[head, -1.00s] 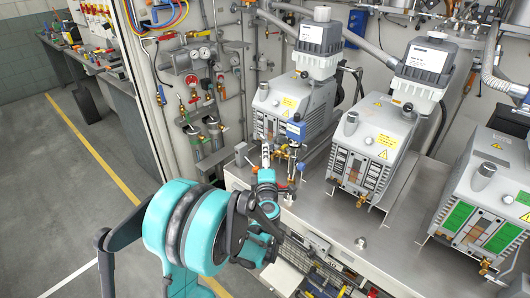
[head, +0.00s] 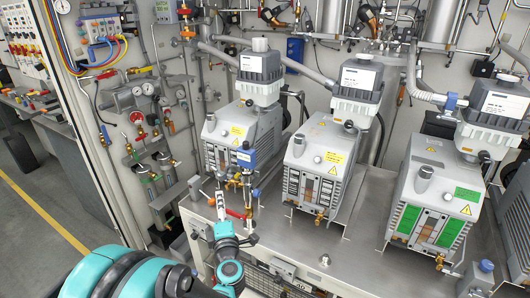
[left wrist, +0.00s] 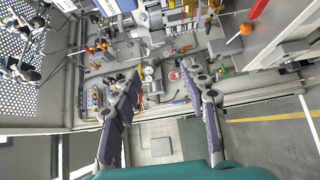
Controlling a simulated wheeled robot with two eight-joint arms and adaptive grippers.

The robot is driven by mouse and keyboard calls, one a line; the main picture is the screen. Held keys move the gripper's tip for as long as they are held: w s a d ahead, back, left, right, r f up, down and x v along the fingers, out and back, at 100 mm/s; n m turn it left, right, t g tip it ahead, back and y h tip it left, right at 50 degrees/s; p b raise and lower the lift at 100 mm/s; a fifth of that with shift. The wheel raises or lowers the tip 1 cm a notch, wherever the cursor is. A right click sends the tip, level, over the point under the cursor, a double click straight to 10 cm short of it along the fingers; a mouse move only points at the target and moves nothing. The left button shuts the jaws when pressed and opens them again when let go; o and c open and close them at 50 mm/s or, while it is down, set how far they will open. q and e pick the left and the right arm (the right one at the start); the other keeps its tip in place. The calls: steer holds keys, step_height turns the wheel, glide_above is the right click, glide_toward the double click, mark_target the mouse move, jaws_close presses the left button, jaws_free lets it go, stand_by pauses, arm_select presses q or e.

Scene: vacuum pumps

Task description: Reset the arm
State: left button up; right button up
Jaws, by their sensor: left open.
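My left arm (head: 110,275) comes in at the lower left of the head view. Its teal and dark links reach to the front left corner of the steel pump bench (head: 372,215). Its gripper's fingers are hard to make out there. In the left wrist view my left gripper (left wrist: 165,78) has its two grey-purple fingers spread apart, with nothing held between them. Beyond the fingers are fittings with a round gauge. My right gripper is in neither view.
Three vacuum pumps stand in a row: a left one (head: 243,150), a middle one (head: 318,160) and a right one (head: 440,200) with green front panels. Gauges and valves (head: 150,115) crowd the wall behind the arm. Open floor (head: 30,225) with a yellow line lies at the left.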

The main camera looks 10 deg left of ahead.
arm_select(q)
steer(key=s+d+r+m+h, duration=0.25)
steer(key=d+m+h, duration=0.25)
steer(key=d+m, duration=0.3)
steer(key=s+d+r+m+h, duration=0.2)
steer(key=d+r+m+h, duration=0.1)
steer(key=d+m+h, duration=0.5)
steer(key=s+a+f+m+g+y, duration=0.2)
steer(key=s+f+m+g, duration=0.1)
steer(key=s, duration=0.6)
steer(key=s+a+f+m+g+y, duration=0.3)
steer(key=s+f+g, duration=0.3)
steer(key=s+f, duration=0.2)
steer(key=shift+s+a+m, duration=0.35)
steer(key=shift+s+m, duration=0.2)
steer(key=shift+m, duration=0.05)
